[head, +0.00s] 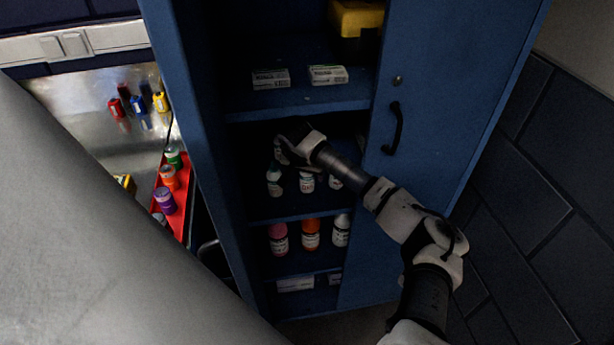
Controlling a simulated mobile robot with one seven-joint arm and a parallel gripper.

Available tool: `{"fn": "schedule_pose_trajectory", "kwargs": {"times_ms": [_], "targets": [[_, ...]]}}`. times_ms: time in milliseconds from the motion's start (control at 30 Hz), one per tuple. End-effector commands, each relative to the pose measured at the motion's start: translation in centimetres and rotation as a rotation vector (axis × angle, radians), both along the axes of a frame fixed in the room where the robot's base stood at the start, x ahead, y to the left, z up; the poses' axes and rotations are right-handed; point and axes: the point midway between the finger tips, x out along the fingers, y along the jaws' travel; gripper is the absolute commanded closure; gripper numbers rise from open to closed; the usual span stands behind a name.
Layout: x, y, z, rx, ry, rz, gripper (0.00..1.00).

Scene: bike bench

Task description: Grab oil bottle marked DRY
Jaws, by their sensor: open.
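Several small white bottles stand in a row on a middle shelf of the blue cabinet. The left white bottle (274,183) and the middle white bottle (306,182) show small labels that I cannot read for sure. A right white bottle (335,182) is partly hidden by my arm. I cannot tell which one is marked DRY. My gripper (280,152) is inside the cabinet, just above and behind or over the left bottle. It is open, and its fingers are small and dark in this view. I see nothing held in it.
The shelf below holds a pink-capped bottle (278,238), an orange bottle (311,234) and a white-capped bottle (341,230). White boxes (271,79) lie on the shelf above. The blue cabinet door (440,110) stands at the right. A red tray (184,205) is outside at left.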

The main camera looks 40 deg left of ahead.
Motion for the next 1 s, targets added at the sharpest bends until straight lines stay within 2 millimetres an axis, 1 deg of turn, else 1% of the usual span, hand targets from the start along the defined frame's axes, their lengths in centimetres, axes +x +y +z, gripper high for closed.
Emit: {"fn": "schedule_pose_trajectory", "kwargs": {"times_ms": [33, 67, 433, 767, 967, 1000], "targets": [[0.0, 0.0, 0.0, 0.0, 0.0, 0.0, 0.35], [0.0, 0.0, 0.0, 0.0, 0.0, 0.0, 0.38], [0.0, 0.0, 0.0, 0.0, 0.0, 0.0, 0.86], [0.0, 0.0, 0.2, 0.001, -0.002, 0.0, 0.86], [0.1, 0.0, 1.3, 0.001, -0.005, 0.001, 0.86], [0.0, -0.3, 1.5, 0.0, -0.004, 0.001, 0.86]]}}
